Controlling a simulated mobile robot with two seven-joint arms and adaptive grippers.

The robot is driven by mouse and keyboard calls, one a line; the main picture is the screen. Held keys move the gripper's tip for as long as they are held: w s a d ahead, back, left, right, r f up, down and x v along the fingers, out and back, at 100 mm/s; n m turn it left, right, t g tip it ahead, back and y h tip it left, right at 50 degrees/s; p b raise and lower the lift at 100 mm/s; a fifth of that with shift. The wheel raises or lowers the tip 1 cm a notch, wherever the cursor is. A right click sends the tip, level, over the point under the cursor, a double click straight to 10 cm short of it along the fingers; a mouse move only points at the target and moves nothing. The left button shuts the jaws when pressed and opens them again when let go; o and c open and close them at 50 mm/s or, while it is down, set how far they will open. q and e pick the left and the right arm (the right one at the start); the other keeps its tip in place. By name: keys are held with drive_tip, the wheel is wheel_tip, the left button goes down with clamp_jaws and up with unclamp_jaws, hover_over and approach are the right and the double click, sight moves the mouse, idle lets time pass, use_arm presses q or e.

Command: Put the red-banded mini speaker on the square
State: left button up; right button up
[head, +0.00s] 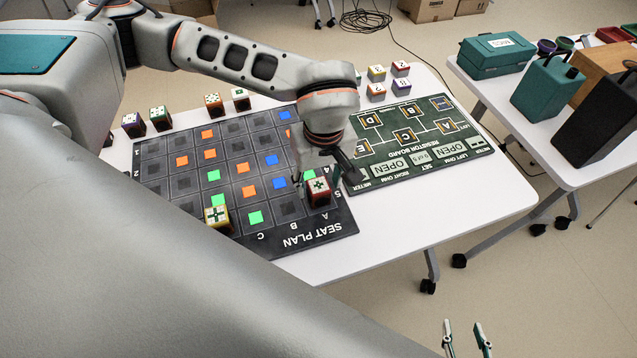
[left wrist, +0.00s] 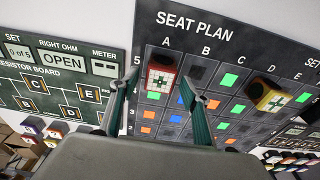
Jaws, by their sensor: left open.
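The board carries orange, green and blue squares; which one is meant I cannot tell. My right gripper (head: 465,337) is open and empty at the bottom edge of the head view.
A yellow-banded speaker (head: 216,216) stands on the same board in column D. Several more speakers, such as a green-banded one (head: 160,118), stand along the far table edge. The resistor board (head: 415,143) lies to the right. A second table (head: 520,135) holds teal cases.

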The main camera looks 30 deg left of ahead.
sight(321, 192)
use_arm(q)
wheel_tip(321, 192, up, 10)
drive_tip(key=shift+s+d+r+p, duration=0.25)
drive_tip(key=shift+s+d+p, duration=0.2)
drive_tip(key=shift+s, duration=0.1)
idle(0.3)
